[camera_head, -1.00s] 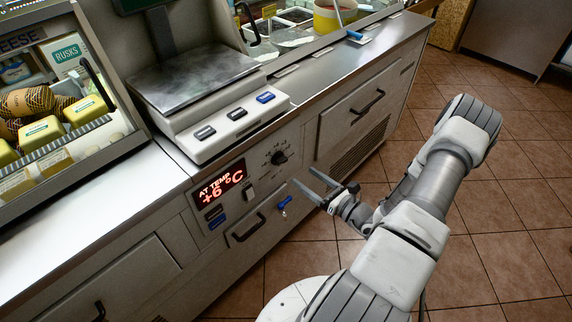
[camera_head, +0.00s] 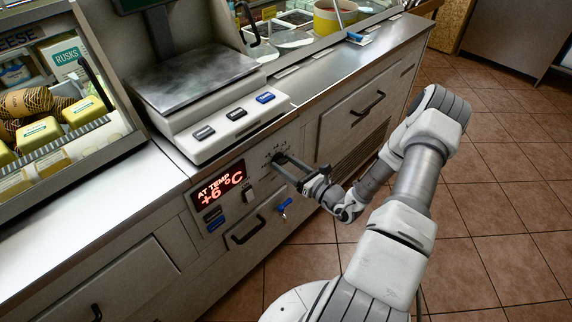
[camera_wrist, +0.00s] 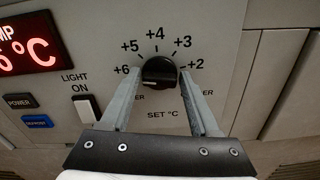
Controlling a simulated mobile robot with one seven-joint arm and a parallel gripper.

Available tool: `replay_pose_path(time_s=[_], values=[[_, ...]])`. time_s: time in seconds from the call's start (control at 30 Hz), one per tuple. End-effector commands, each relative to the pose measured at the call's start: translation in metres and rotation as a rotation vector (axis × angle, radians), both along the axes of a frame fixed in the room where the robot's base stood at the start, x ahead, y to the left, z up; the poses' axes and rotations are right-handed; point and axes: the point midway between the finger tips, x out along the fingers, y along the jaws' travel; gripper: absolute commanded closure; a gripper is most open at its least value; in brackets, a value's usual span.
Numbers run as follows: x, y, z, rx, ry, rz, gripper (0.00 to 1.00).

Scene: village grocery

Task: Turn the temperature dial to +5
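The black round temperature dial (camera_wrist: 159,70) is on the grey panel in the wrist view, with printed marks from +2 to +6 around its top. A white line on its face points left and slightly down, near or just below the +6 mark. In the head view the dial is mostly hidden behind my fingers. My gripper (camera_wrist: 161,77) has its two fingers on either side of the dial, with little or no gap; I cannot tell whether they touch it. The red display (camera_head: 219,186) reads "AT TEMP +6 °C".
Left of the dial are a white light switch (camera_wrist: 86,108), a power button (camera_wrist: 20,101) and a blue defrost button (camera_wrist: 37,121). A blue-handled key or tap (camera_head: 284,206) sticks out below. A scale (camera_head: 195,80) stands on the counter above. Open tiled floor lies to the right.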

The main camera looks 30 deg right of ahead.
Motion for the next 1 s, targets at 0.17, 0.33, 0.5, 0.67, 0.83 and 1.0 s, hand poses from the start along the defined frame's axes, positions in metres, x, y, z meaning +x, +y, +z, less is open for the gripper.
replay_pose_path(time_s=[0.17,0.33,0.5,0.67,0.83,1.0], values=[[-0.0001,0.0000,-0.0001,0.000,0.000,0.000,0.72],[0.0001,-0.0001,0.0000,0.000,0.000,0.000,1.00],[0.0002,0.0000,0.0003,0.009,0.002,0.000,1.00],[0.0003,0.0001,0.0008,0.050,0.017,0.000,1.00],[0.0006,-0.0004,0.0014,0.142,0.051,-0.001,1.00],[0.0008,-0.0005,0.0019,0.269,0.095,-0.001,1.00]])
